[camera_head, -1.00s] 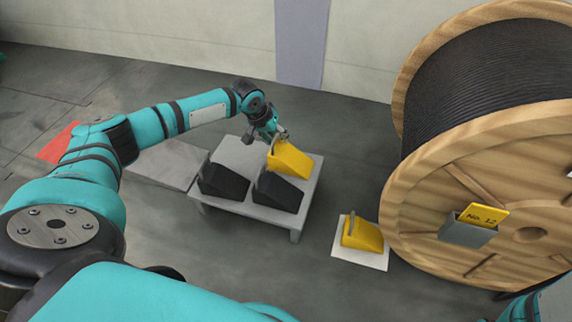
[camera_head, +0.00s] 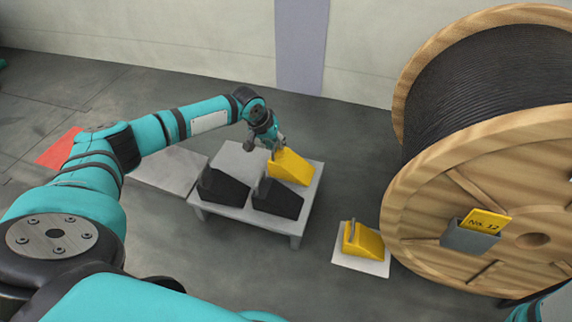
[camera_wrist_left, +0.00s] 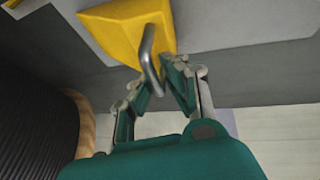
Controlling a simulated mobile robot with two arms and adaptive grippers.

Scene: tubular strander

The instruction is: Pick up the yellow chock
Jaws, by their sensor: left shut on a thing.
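The yellow chock (camera_head: 292,168) sits at the back right of a low grey table. It also shows in the left wrist view (camera_wrist_left: 118,30), with a bent metal handle (camera_wrist_left: 149,42) standing out from it. My left gripper (camera_head: 274,149) is at the handle side of this chock. In the left wrist view my left gripper (camera_wrist_left: 160,80) has its fingers on either side of the handle and is shut on it. The chock looks level with the tabletop; I cannot see any gap beneath it. My right gripper is not in view.
Two black chocks (camera_head: 278,198) (camera_head: 223,187) stand on the front of the grey table (camera_head: 233,160). Another yellow chock (camera_head: 362,240) sits on a white floor plate (camera_head: 361,263). A large wooden cable reel (camera_head: 425,205) stands at right.

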